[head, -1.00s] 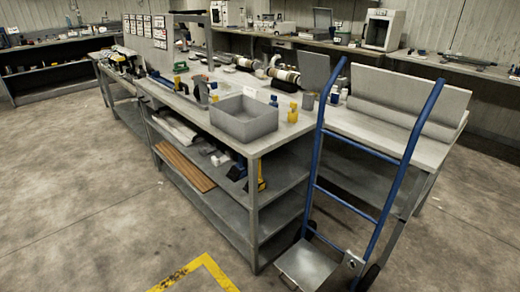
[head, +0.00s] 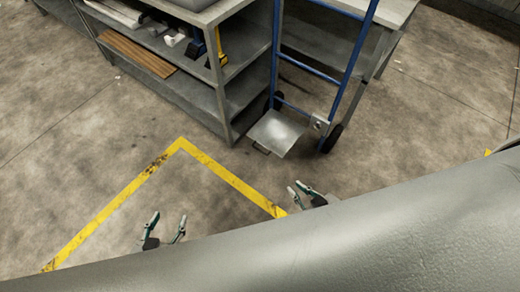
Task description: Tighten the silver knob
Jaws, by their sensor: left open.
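A small silver knob (head: 318,123) shows on a bright metal plate on the blue hand truck (head: 343,80), at its lower right near the wheel; it is too small to make out in detail. My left gripper (head: 168,220) is open and empty at the lower left, far from the knob. My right gripper (head: 295,187) is below the hand truck's toe plate (head: 276,134) in the picture, apart from it. Its two fingers are seen at a slant with a gap between them, and it is empty. Both arms are hidden behind the grey foreground.
A grey steel shelf bench (head: 180,100) stands behind, left of the hand truck, with brown boards (head: 138,54) on a shelf. A second bench (head: 390,17) is at the upper right. A yellow floor line (head: 110,208) crosses the clear concrete floor.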

